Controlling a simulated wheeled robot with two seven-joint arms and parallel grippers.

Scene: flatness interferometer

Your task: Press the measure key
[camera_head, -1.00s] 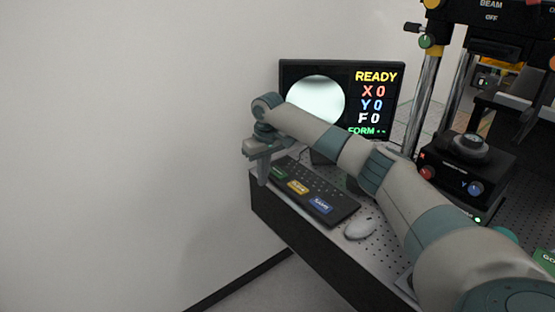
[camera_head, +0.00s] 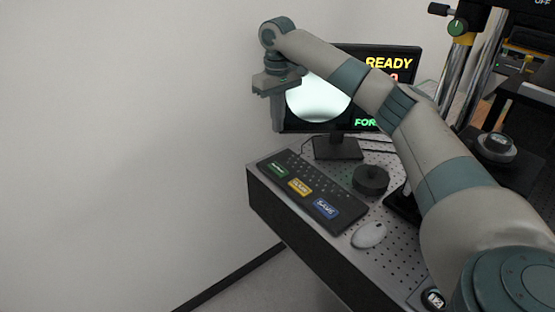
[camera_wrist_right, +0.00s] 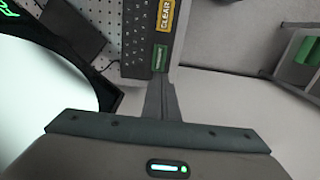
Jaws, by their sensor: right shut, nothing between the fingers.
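The black keyboard (camera_head: 312,187) lies on the perforated bench top. Its near edge carries a green key (camera_head: 275,169), a yellow key (camera_head: 300,187) and a blue key. The green key's label is too small to read; in the right wrist view the green key (camera_wrist_right: 160,57) sits beside the yellow CLEAR key (camera_wrist_right: 166,15). My right gripper (camera_head: 279,126) is shut and empty, pointing down, raised above the keyboard's left end and apart from it. In the right wrist view its fingers (camera_wrist_right: 163,92) point toward the green key. My left gripper is not in view.
The monitor (camera_head: 320,100) shows READY, partly hidden by my right arm. A white mouse (camera_head: 369,235) and a round black knob-like object (camera_head: 370,180) are right of the keyboard. The bench's edge (camera_head: 290,225) lies close in front of the keys. A plain wall stands left.

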